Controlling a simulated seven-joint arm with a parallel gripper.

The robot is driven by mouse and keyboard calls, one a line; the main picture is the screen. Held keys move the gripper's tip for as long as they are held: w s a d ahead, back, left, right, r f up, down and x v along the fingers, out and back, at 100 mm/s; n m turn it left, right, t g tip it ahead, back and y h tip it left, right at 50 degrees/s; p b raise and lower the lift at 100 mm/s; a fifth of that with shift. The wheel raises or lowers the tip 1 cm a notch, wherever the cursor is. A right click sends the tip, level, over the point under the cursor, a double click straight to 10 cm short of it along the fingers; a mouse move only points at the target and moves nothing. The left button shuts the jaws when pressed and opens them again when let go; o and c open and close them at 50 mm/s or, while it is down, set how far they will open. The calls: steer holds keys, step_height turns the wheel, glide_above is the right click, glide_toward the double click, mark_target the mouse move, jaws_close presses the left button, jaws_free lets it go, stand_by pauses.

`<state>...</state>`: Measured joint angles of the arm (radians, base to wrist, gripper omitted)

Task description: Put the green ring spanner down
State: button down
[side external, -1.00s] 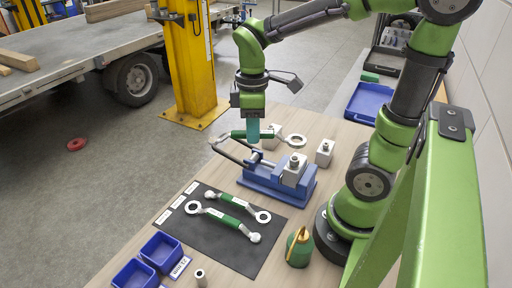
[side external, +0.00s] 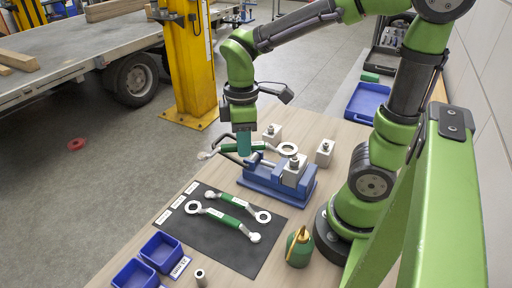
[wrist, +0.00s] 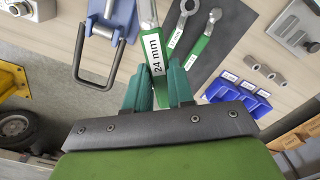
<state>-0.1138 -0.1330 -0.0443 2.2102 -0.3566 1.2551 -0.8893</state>
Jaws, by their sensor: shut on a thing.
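My gripper (side external: 244,146) is shut on a green-handled ring spanner (side external: 261,148). It holds the spanner level in the air, near the back of the blue vise (side external: 262,186). In the wrist view the held spanner's handle carries a "24 mm" label (wrist: 155,50), between my fingers (wrist: 158,85). One ring end (side external: 288,149) points right, the other end points left. Two other green-handled spanners, an upper one (side external: 236,205) and a lower one (side external: 222,219), lie on the black mat (side external: 213,247). White labels (side external: 178,203) line the mat's left edge.
Blue bins (side external: 160,252) stand by the mat's near left side. Metal blocks (side external: 324,152) stand by the vise. A blue tray (side external: 366,102) sits at the back right. A strip of mat beside the labels is bare.

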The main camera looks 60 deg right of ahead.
steer(key=w+a+f+m, duration=0.1)
steer(key=a+f+m, duration=0.25)
steer(key=a, duration=0.35)
steer(key=w+a+f+m, duration=0.1)
steer(key=a+f+m, duration=0.25)
steer(key=a, duration=0.45)
step_height(320, 180, down, 8)
steer(key=shift+w+f, duration=0.1)
steer(key=shift+f, duration=0.1)
steer(key=shift+f, duration=0.1)
steer(key=c, duration=1)
jaws_free()
